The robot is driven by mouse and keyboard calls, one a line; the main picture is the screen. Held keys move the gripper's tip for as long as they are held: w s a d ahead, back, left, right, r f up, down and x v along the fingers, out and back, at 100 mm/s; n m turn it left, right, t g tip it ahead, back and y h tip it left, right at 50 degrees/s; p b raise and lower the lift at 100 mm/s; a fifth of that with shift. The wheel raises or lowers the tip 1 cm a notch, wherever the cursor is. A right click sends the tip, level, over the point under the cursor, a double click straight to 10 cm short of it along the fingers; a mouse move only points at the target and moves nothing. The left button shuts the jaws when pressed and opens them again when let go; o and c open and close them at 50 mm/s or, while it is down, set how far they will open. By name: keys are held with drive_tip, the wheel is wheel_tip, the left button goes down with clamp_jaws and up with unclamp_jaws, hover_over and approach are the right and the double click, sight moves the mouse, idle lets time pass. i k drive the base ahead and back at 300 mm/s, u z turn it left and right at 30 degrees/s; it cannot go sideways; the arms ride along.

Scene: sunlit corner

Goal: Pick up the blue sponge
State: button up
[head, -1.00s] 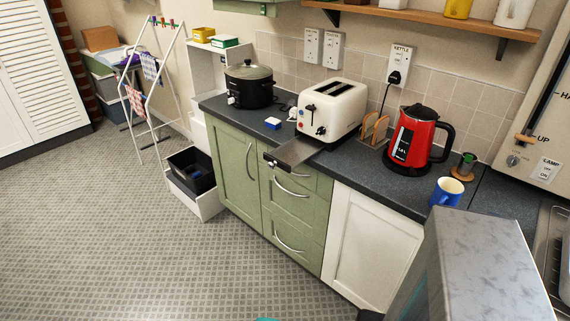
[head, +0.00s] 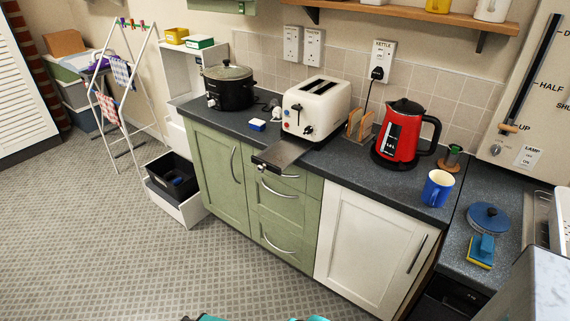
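Two things could be the blue sponge. Another blue block (head: 484,246) sits on a yellow and green pad (head: 480,262) on the right-hand worktop, in front of a round blue lid; I cannot tell if block and pad are one piece. My gripper is not clearly visible. Only teal parts, probably mine, show at the bottom edge, well away from both blocks.
A metal tray (head: 276,156) juts past the worktop's front edge below the white toaster (head: 316,106). A red kettle (head: 401,133), blue mug (head: 437,189) and blue lid (head: 489,217) stand to the right. A grey box (head: 535,290) fills the lower right corner.

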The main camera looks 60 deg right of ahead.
sight(259, 125)
drive_tip(key=u, duration=0.8)
drive_tip(key=k, duration=0.1)
drive_tip(key=z, duration=2.35)
drive_tip(key=k, duration=0.95)
drive_tip(key=u, duration=0.1)
drive_tip(key=i, duration=0.95)
